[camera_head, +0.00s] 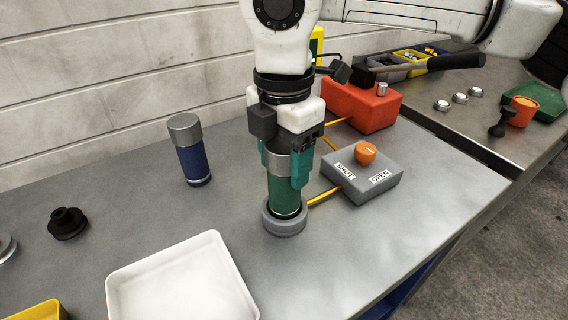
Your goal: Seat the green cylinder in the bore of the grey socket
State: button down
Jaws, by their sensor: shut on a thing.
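The green cylinder (284,197) stands upright with a grey metal band near its top. My gripper (289,174) is shut on its upper part, with teal fingers on both sides. The grey socket (284,223) is a round ring on the table, directly under the cylinder. The cylinder's lower end is at the socket's bore and appears to be inside the rim. How deep it sits is hidden by the socket wall.
A grey box with an orange knob, marked SHUT and OPEN (362,178), stands close right of the socket. A blue cylinder with a grey cap (190,152) stands to the left. A white tray (232,272) lies in front. An orange-red box (366,106) stands behind.

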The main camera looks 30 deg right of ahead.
jog(key=shift+f, duration=0.55)
jog(key=shift+f, duration=0.1)
jog(key=shift+f, duration=0.15)
jog(key=shift+c, duration=1.5)
grip_release()
notch_tip(320, 180, up, 12)
jog(key=shift+r+p, duration=0.25)
jog(key=shift+p, duration=0.1)
jog(key=shift+f, duration=0.1)
